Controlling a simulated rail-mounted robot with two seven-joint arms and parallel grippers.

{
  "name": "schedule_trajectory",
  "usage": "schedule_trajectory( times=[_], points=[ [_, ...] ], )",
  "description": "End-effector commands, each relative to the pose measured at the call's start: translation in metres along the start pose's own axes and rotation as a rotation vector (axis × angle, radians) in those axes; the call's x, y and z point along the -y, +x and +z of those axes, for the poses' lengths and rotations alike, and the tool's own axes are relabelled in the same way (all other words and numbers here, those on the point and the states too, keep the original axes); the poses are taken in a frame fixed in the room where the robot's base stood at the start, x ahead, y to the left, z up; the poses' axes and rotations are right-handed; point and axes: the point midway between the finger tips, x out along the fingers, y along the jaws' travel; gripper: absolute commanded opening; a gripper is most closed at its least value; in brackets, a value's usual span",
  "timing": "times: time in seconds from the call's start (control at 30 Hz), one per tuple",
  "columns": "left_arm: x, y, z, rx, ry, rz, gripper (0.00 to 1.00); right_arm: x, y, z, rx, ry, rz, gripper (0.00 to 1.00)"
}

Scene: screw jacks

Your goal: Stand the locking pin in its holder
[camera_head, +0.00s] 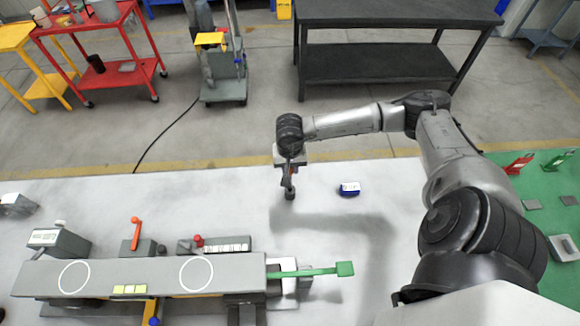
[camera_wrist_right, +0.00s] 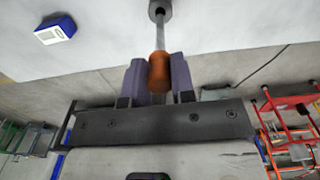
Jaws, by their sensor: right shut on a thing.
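My right gripper (camera_head: 289,178) is above the far part of the white table in the head view. In the right wrist view its two fingers (camera_wrist_right: 158,80) are shut on the orange grip of a pin (camera_wrist_right: 159,70), which appears to be the locking pin. A thin metal shaft runs from the grip, away from the palm, to a dark round piece (camera_wrist_right: 157,11). This dark piece also shows below the gripper in the head view (camera_head: 290,194). I cannot tell whether it is the pin's end or the holder. My left gripper is not in view.
A small blue and white box (camera_head: 349,189) lies right of the gripper. A long grey fixture (camera_head: 140,278) with orange, red and green (camera_head: 318,271) levers fills the near left of the table. The white surface between the fixture and the gripper is clear.

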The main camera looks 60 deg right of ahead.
Motion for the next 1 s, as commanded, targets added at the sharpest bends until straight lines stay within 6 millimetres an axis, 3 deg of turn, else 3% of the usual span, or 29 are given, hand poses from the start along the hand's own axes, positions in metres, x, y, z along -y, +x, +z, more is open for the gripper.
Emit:
schedule_trajectory(
  times=[1.0],
  points=[
    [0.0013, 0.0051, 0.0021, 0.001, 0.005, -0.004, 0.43, 0.0001, 0.0, 0.0003, 0.0, 0.0, 0.0, 0.0]
  ],
)
